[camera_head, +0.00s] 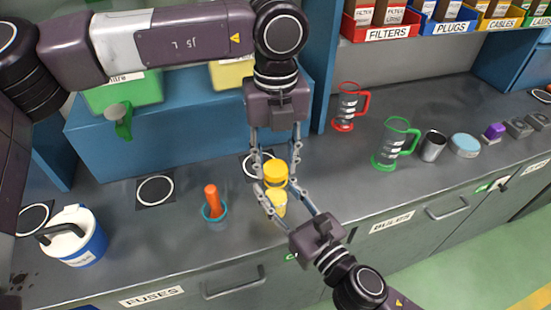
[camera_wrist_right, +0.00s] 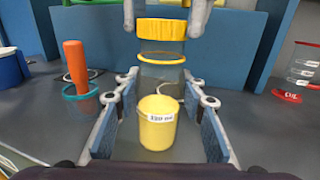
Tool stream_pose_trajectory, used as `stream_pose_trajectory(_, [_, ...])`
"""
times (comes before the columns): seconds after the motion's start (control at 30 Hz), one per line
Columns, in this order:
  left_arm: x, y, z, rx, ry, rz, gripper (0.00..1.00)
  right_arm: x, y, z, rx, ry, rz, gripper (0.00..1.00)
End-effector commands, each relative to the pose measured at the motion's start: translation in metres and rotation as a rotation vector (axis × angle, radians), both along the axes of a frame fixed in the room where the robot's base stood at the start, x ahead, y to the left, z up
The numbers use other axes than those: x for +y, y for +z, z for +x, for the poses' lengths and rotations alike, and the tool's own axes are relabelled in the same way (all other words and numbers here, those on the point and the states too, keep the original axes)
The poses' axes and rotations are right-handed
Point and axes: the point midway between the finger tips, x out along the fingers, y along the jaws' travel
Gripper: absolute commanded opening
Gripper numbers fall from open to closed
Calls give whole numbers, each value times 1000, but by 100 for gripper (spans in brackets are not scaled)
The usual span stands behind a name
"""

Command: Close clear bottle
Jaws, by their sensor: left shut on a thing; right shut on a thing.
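The clear bottle (camera_wrist_right: 162,74) stands upright on the grey counter, with a yellow band near its top. The yellow cap (camera_head: 275,173) is directly above it and also shows in the right wrist view (camera_wrist_right: 160,28). I cannot tell whether the cap is seated. My left gripper (camera_head: 275,163) comes from above and is shut on the cap. My right gripper (camera_wrist_right: 158,82) comes from the front and is shut around the clear bottle. A yellow cup (camera_wrist_right: 157,125) labelled 120 ml lies in line between the right fingers, on the near side of the bottle.
A blue-white container (camera_head: 75,240) is farther left. Red (camera_head: 347,105) and green (camera_head: 393,145) jugs and a metal cup (camera_head: 432,144) stand right. A blue block (camera_head: 160,140) is behind.

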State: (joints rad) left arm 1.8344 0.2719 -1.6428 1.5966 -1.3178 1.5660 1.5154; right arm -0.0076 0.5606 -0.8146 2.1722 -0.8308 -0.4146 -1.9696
Motion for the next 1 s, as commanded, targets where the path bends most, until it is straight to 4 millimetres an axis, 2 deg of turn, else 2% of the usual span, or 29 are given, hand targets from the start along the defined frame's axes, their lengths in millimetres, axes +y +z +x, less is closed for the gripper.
stream_pose_trajectory(0.87, [0, -11, 0, 0, -1, 0, 27, 0, 0, 0, -1, 0, 1, 0])
stream_pose_trajectory(1.0, [0, -11, 0, 0, -74, -1, 27, 0, 0, 0, -1, 0, 1, 0])
